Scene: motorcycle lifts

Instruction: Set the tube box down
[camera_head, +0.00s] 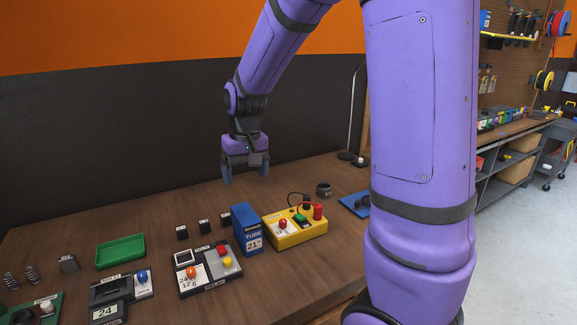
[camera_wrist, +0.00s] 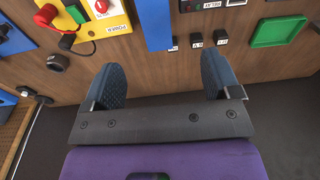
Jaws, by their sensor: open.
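The tube box (camera_head: 247,230) is a blue upright box with a white label reading "TUBE 21". It stands on the wooden workbench between the relay panel and the yellow power box. Its blue top also shows in the wrist view (camera_wrist: 154,22), beyond my fingertips and roughly between them. My gripper (camera_head: 245,178) hangs above and behind the box, apart from it. In the wrist view my gripper (camera_wrist: 162,85) has its two blue fingers wide apart, with nothing between them.
The yellow power box (camera_head: 296,229) is close on the right of the tube box. The relay panel (camera_head: 207,268) is on its left. Small black blocks (camera_head: 204,226) sit behind the panel. A green tray (camera_head: 120,252) lies farther left. Bare wood shows behind the box.

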